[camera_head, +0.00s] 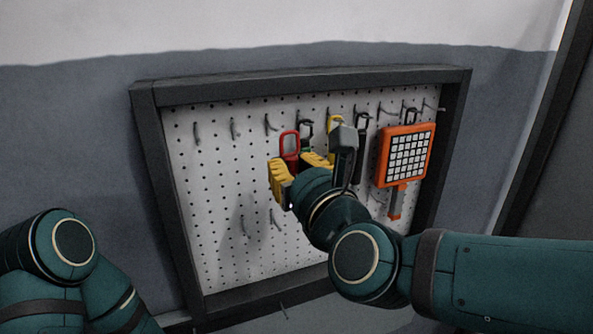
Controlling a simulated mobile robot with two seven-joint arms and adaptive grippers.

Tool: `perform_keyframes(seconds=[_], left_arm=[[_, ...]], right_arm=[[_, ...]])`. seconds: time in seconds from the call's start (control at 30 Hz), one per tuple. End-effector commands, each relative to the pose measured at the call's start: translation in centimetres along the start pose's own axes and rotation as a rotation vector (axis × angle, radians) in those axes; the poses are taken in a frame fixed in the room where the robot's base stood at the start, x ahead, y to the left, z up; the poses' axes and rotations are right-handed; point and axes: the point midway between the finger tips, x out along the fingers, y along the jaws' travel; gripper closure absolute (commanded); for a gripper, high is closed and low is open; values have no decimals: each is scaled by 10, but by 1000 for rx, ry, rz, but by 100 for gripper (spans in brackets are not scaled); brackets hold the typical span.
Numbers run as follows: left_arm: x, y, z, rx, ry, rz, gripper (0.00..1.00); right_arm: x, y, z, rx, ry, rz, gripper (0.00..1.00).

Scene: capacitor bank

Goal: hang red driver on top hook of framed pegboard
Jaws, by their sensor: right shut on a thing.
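The red driver (290,144) shows as a red loop standing upright above the yellow fingers of my right gripper (289,162). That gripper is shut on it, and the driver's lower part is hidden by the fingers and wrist. The framed pegboard (205,190) is white and perforated, with a dark frame. A bare top-row hook (270,123) is just up and left of the red loop. I cannot tell how far the driver is from the board. My left arm shows at the lower left, but its gripper is out of view.
Two more bare top hooks, one at the far left (197,133) and another (235,128), sit left of the driver. Lower hooks (275,221) look bare.

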Motion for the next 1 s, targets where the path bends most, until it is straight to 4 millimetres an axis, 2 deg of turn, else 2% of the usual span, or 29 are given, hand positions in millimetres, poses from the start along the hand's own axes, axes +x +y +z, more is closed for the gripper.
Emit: perform_keyframes(seconds=[0.23, 0.5, 1.0], left_arm=[[-4, 1, 0, 0, 0, 1, 61], [10, -3, 2, 0, -1, -2, 61], [3, -1, 0, 0, 0, -1, 61]], right_arm=[[12, 0, 0, 1, 0, 0, 100], [23, 0, -1, 3, -4, -7, 100], [40, -1, -1, 3, -2, -9, 100]])
